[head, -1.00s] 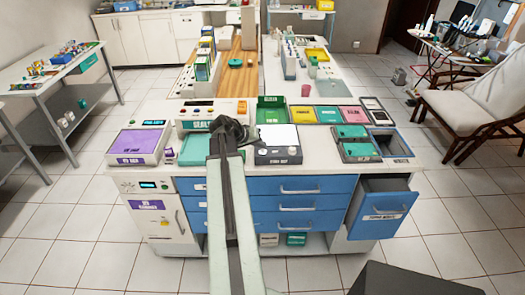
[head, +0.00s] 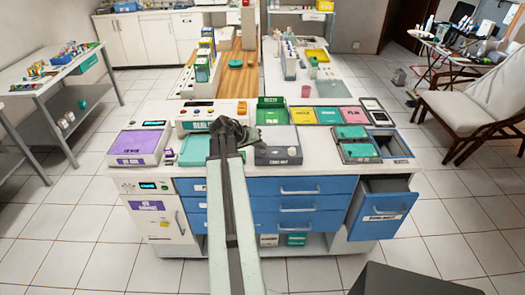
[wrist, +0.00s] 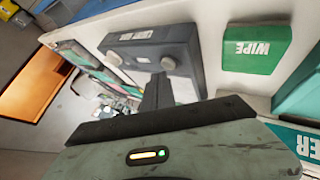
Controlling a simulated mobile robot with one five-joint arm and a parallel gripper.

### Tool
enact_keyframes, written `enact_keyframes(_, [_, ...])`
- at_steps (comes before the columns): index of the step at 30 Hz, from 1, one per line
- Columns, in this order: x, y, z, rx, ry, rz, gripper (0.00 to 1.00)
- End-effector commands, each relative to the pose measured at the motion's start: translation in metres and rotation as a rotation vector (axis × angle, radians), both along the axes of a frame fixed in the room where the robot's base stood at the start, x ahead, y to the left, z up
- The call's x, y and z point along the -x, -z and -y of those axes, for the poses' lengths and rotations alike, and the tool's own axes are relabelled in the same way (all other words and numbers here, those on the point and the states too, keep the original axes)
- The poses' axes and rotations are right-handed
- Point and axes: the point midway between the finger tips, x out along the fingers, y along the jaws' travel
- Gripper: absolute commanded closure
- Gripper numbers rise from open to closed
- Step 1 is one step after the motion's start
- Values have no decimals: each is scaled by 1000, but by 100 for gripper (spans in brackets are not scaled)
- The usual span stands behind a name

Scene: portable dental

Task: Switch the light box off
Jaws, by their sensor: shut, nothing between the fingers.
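The light box (head: 278,153) appears to be the dark grey box with a white label on the near counter. Its top panel looks grey and unlit. In the wrist view a dark grey box (wrist: 145,48), likely the same one, has a white label and two round knobs or buttons on its side. My gripper (head: 232,128) is just left of the light box in the head view. In the wrist view my gripper (wrist: 157,88) is shut and empty, with its tip close to one round button; I cannot tell whether they touch. The arm hides part of the counter.
A purple-topped device (head: 139,146) is to the left, with a control panel (head: 212,114) behind the gripper. A green WIPE box (wrist: 255,48) is close by in the wrist view. Colored trays (head: 328,116) line the right. A blue drawer (head: 382,212) stands open at right.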

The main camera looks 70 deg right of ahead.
Motion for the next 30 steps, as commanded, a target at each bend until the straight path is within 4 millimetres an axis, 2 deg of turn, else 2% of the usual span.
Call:
enact_keyframes(5, [0,-9,0,0,0,0,100])
enact_keyframes(18, [0,-61,0,0,0,0,100])
enact_keyframes(30, [-1,-60,0,1,-1,-1,100])
